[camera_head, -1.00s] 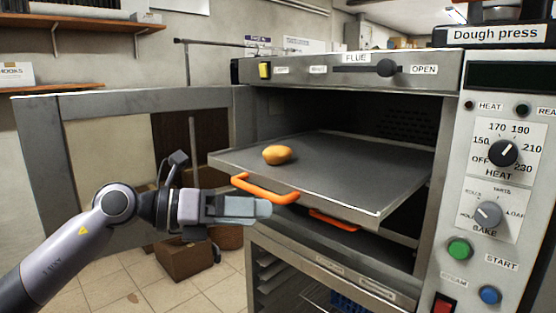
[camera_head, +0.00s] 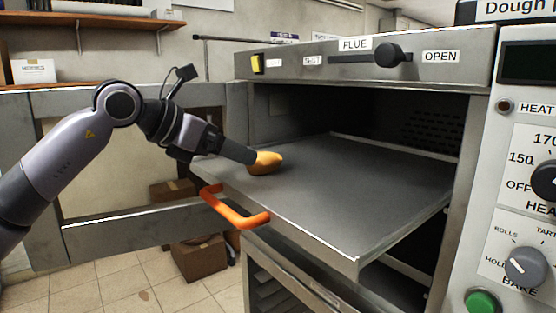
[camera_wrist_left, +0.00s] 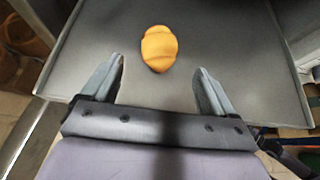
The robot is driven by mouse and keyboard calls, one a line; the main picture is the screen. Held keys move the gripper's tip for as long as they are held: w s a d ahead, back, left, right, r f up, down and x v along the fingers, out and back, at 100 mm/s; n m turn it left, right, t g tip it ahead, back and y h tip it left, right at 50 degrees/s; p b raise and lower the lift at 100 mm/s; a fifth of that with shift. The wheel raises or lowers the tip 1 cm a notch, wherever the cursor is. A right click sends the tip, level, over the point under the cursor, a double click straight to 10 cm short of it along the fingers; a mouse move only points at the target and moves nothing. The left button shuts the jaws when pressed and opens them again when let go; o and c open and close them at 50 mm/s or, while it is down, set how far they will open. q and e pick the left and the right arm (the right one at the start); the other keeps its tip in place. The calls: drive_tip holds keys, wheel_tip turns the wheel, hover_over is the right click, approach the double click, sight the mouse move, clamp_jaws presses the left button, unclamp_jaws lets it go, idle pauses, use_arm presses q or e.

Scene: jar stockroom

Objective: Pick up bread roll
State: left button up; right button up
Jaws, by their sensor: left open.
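A golden-brown bread roll (camera_head: 268,163) lies on the grey metal oven tray (camera_head: 335,205), near its left side. In the left wrist view the roll (camera_wrist_left: 159,48) sits just beyond the fingertips, roughly centred between them. My left gripper (camera_head: 250,157) reaches in from the left, low over the tray and close beside the roll. In the left wrist view the gripper (camera_wrist_left: 158,72) is open, its two fingers spread wide with nothing between them. In the head view the near finger slightly overlaps the roll's left end. My right gripper is out of view.
The oven door (camera_head: 150,228) stands open at the left behind my arm. A control panel (camera_head: 525,190) with knobs is at the right. Cardboard boxes (camera_head: 200,256) stand on the floor.

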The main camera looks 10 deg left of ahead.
sight(264, 162)
use_arm(q)
drive_tip(key=x, duration=0.2)
drive_tip(key=p+x, duration=0.1)
drive_tip(key=x, duration=0.3)
drive_tip(key=shift+w+d+r+p, duration=0.1)
drive_tip(key=shift+w+r+p, duration=0.15)
drive_tip(key=shift+p, duration=0.15)
drive_tip(key=shift+w+d+f, duration=0.2)
drive_tip(key=shift+w+f, duration=0.05)
drive_tip(key=shift+w, duration=0.05)
drive_tip(key=c, duration=1.2)
